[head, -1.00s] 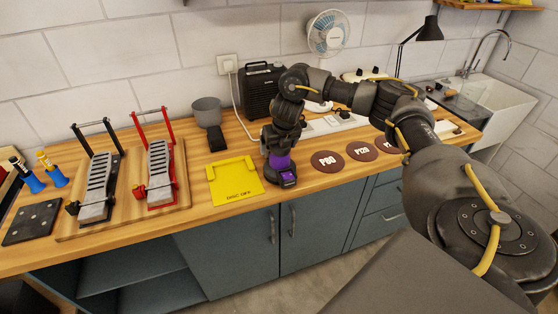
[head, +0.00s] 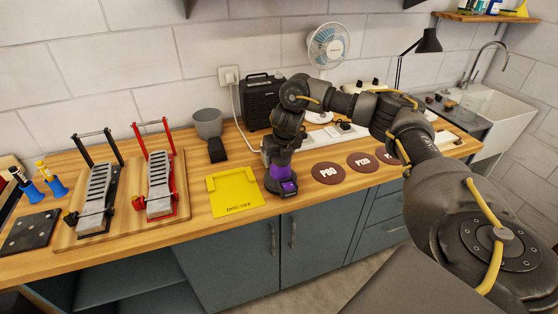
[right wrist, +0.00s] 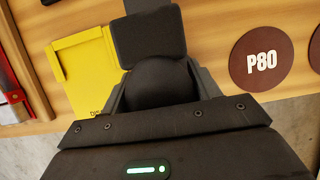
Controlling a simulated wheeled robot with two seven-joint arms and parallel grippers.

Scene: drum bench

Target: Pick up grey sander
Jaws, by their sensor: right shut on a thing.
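The sander (head: 279,172) stands on the wooden bench, right of the yellow tray, with a dark body and a purple lower part. In the right wrist view its dark rounded top (right wrist: 162,82) sits between my jaws. My right gripper (head: 281,142) comes down from above and is shut on this top. I cannot tell any gap between the sander and the bench. A dark block (right wrist: 148,38) shows just beyond the top; I cannot tell whether it belongs to the sander. My left gripper is not in view.
The yellow tray (head: 212,184) lies close on the left. Brown discs, P80 (head: 328,173) among them, lie on the right. A grey cup (head: 208,123), a black box (head: 262,100) and a fan (head: 328,45) stand behind. Two clamp-like tools (head: 160,180) stand further left.

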